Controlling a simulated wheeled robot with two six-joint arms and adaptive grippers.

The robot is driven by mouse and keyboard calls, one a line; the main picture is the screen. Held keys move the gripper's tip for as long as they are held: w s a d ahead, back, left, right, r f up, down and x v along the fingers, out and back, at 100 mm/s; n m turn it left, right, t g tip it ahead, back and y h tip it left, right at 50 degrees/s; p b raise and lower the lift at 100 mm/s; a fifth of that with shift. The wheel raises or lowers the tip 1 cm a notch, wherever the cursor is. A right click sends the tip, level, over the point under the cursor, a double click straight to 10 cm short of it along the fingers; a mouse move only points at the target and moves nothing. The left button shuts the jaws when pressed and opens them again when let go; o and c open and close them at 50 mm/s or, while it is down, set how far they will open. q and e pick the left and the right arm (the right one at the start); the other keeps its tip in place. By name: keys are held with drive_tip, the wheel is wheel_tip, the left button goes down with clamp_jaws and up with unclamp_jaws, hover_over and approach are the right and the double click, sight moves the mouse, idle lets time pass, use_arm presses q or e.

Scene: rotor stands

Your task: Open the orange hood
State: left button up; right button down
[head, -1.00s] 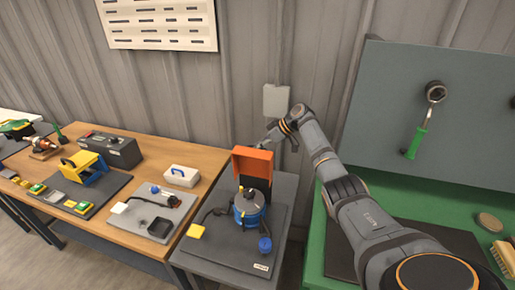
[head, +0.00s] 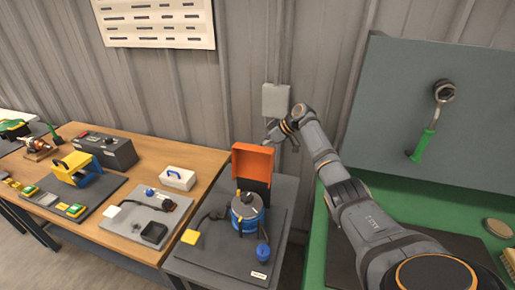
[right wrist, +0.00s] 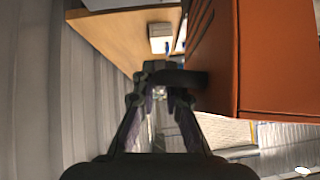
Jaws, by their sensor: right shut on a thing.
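The orange hood (head: 252,161) stands raised behind a blue and silver rotor unit (head: 247,212) on a grey stand. In the right wrist view the hood (right wrist: 280,60) fills the right side. My right gripper (right wrist: 165,76) is shut on a dark handle (right wrist: 188,78) at the hood's edge. My left gripper is not in view.
A wooden table (head: 130,222) with several devices stands to the left. A green bench (head: 318,262) with a tool panel (head: 400,110) stands to the right. The corrugated wall is close behind.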

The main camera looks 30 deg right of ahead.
drive_tip(key=c, duration=1.7)
unclamp_jaws()
drive_tip(key=shift+f, duration=0.1)
drive_tip(key=shift+d, duration=0.1)
drive_tip(key=v, duration=1.2)
